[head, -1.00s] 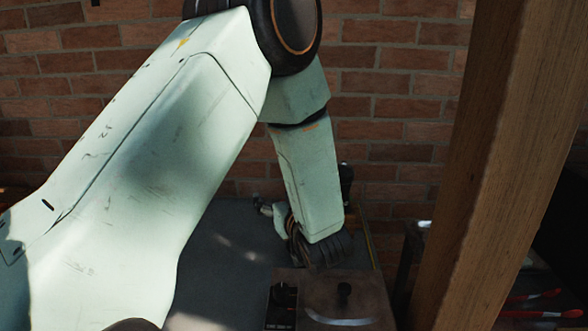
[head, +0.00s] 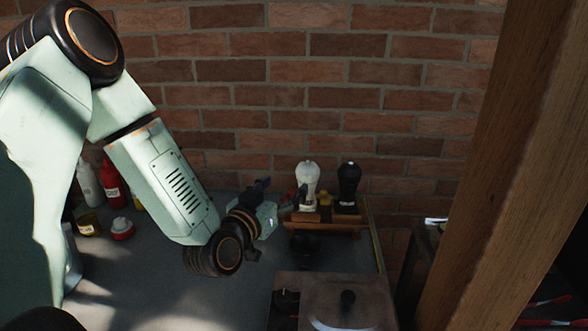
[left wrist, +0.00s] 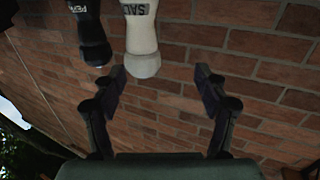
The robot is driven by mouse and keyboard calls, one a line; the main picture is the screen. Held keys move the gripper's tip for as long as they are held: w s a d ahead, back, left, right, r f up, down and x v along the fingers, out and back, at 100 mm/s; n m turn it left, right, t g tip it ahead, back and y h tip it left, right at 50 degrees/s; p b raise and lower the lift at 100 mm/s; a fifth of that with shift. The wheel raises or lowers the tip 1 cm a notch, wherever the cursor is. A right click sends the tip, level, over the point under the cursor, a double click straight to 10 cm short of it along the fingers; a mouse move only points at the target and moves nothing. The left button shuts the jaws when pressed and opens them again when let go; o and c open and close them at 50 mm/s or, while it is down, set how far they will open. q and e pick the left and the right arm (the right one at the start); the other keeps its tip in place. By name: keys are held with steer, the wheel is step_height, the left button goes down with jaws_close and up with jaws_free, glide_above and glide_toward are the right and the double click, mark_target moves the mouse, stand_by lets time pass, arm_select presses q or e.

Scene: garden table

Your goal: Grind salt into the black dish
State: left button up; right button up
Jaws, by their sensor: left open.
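The white salt mill (head: 307,185) stands upright on a wooden rack (head: 325,222) against the brick wall. The word SALT shows on it in the left wrist view (left wrist: 142,30), where it appears upside down. The black pepper mill (head: 348,185) stands to its right and also shows in the left wrist view (left wrist: 91,35). A dark round dish (head: 305,243) is in front of the rack, partly in shadow. My left gripper (head: 275,205) is open and empty, just left of the salt mill. Its spread fingers show in the left wrist view (left wrist: 160,82). My right gripper is not in view.
A brown lidded box (head: 348,300) stands at the front of the grey table (head: 180,275). Bottles, including a red one (head: 112,185), and small jars stand at the left. A wooden post (head: 500,160) blocks the right side.

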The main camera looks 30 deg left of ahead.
mark_target(302, 177)
arm_select(q)
steer(key=shift+d+r+m+h, duration=0.3)
steer(key=shift+d+m+h, duration=0.1)
steer(key=shift+d, duration=0.1)
steer(key=shift+d+r+h, duration=0.15)
steer(key=shift+d+h, duration=0.2)
steer(key=shift+h, duration=0.05)
steer(key=shift+w+d+r+m, duration=0.1)
steer(key=shift+w+d+m, duration=0.1)
steer(key=shift+m, duration=0.1)
steer(key=w, duration=0.6)
steer(key=shift+f, duration=0.2)
steer(key=shift+w, duration=0.35)
steer(key=shift+w+d+r, duration=0.1)
steer(key=shift+w+r, duration=0.05)
steer(key=shift+w, duration=0.05)
